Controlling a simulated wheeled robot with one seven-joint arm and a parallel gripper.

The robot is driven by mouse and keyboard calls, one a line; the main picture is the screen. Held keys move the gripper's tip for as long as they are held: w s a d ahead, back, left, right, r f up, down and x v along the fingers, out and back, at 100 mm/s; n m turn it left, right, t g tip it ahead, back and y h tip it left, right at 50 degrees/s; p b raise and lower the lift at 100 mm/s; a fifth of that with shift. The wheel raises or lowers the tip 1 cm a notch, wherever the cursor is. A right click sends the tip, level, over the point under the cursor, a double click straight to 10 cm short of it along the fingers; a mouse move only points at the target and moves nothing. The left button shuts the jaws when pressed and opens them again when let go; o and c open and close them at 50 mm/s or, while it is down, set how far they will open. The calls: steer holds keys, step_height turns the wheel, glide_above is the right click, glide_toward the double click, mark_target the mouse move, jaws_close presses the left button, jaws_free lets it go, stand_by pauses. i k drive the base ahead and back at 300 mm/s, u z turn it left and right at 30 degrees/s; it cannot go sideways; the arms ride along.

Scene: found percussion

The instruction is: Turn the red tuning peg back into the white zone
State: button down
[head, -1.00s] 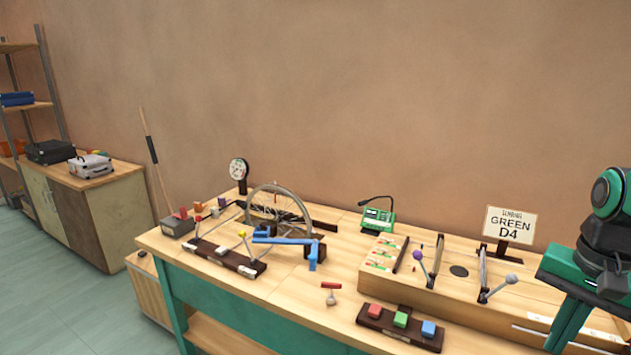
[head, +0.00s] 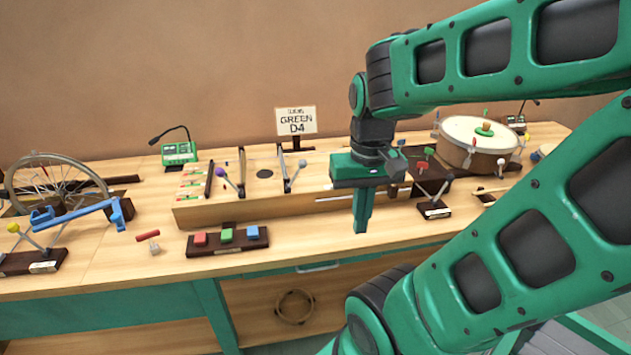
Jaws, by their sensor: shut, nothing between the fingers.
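My gripper (head: 361,230) hangs with its fingers pointing down and pressed together, above the front part of the bench. It holds nothing. A round drum (head: 455,158) with a pale skin stands to the right of my gripper, with small pegs around its rim. A small red piece (head: 473,146) at the drum's front side looks like the red tuning peg, but it is too small to be sure. I cannot make out its white zone. My gripper is apart from the drum, to its left.
A stand with a red-tipped beater (head: 422,166) is between my gripper and the drum. A block with red, green and blue buttons (head: 227,240), a red-handled piece (head: 148,236) and a bicycle wheel (head: 55,185) are to the left. A sign (head: 296,121) reads GREEN D4.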

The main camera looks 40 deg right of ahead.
mark_target(422, 164)
steer(key=z, duration=1.1)
steer(key=k, duration=1)
steer(key=z, duration=0.4)
steer(key=i, duration=1)
steer(key=u, duration=0.25)
